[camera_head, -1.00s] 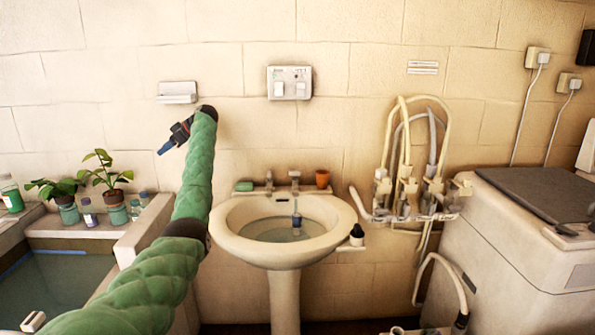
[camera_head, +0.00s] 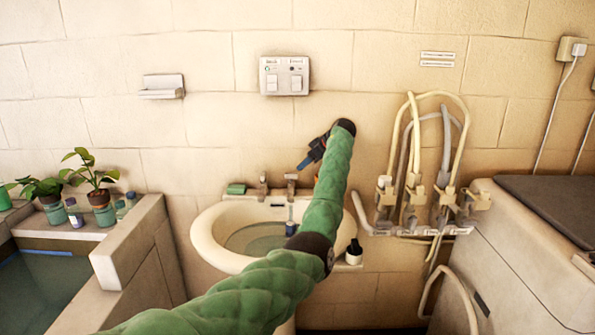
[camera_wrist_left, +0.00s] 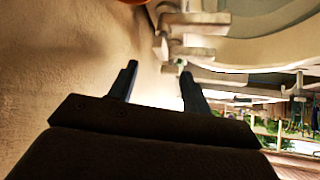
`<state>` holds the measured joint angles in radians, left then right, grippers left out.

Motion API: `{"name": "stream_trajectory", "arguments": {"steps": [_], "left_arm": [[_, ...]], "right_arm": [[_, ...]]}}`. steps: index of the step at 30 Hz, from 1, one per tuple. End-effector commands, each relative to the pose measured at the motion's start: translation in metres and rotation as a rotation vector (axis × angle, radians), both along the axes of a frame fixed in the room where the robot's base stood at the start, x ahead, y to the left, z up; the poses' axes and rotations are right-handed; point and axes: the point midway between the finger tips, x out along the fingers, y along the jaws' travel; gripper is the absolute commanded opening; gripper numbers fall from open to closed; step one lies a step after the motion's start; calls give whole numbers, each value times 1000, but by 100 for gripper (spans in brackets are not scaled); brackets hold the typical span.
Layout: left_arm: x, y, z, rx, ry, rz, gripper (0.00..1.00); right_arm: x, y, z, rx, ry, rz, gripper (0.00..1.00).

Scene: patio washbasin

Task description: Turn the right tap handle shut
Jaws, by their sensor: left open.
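The washbasin (camera_head: 205,237) stands against the wall, with a left tap (camera_head: 263,187) and a right tap (camera_head: 291,187) on its back ledge. My left gripper (camera_head: 304,164) is dark, open and empty, just above and right of the right tap. It points down and left, and no contact shows. In the left wrist view, the open fingers (camera_wrist_left: 160,77) have nothing between them. There the right tap (camera_wrist_left: 190,28) is ahead of the tips, with the basin (camera_wrist_left: 268,45) to the right. The exact turn of the right tap's handle is hard to tell. My right gripper is out of view.
An orange pot (camera_head: 317,179) is mostly hidden behind my left arm; its edge shows in the wrist view (camera_wrist_left: 133,1). Green soap (camera_head: 236,189) lies left of the taps. A dark bottle (camera_head: 354,252) stands at the basin's right. Hoses (camera_head: 411,150) hang further right.

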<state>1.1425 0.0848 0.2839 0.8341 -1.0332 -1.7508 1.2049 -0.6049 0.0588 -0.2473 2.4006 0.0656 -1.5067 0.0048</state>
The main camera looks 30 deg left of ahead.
Motion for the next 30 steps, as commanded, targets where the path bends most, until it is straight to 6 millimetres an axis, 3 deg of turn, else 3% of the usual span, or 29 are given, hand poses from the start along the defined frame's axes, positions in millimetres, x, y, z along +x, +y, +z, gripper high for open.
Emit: {"name": "stream_trajectory", "arguments": {"steps": [15, 27, 30], "left_arm": [[-8, 47, -46, 0, 2, 2, 49], [-9, 52, -51, 1, 2, 1, 49], [-9, 52, -51, 1, 2, 1, 29]], "right_arm": [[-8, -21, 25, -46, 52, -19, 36], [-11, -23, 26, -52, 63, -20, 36], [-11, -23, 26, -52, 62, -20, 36]]}}
